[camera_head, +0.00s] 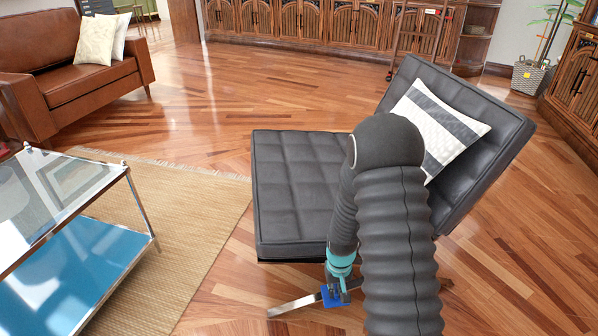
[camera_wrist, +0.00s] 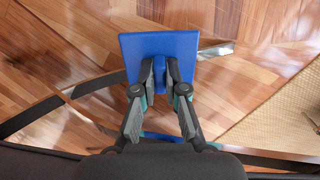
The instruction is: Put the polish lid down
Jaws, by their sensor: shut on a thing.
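The polish lid (camera_wrist: 158,42) is a blue square plate with a raised blue grip in its middle. In the wrist view my gripper (camera_wrist: 160,72) is shut on that grip, with one finger on each side. In the head view the lid (camera_head: 328,299) shows small and partly covered, below my gripper (camera_head: 339,284). It is held beside the front of the black chair, low near a chrome leg; its exact height above the floor is hard to tell.
The black tufted chair (camera_head: 295,180) with a patterned pillow (camera_head: 462,123) stands close to my arm. Its chrome leg (camera_head: 293,306) reaches out near the lid. A glass table (camera_head: 60,185) stands on a woven rug (camera_head: 205,225) at left. Wood floor (camera_head: 215,110) beyond is clear.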

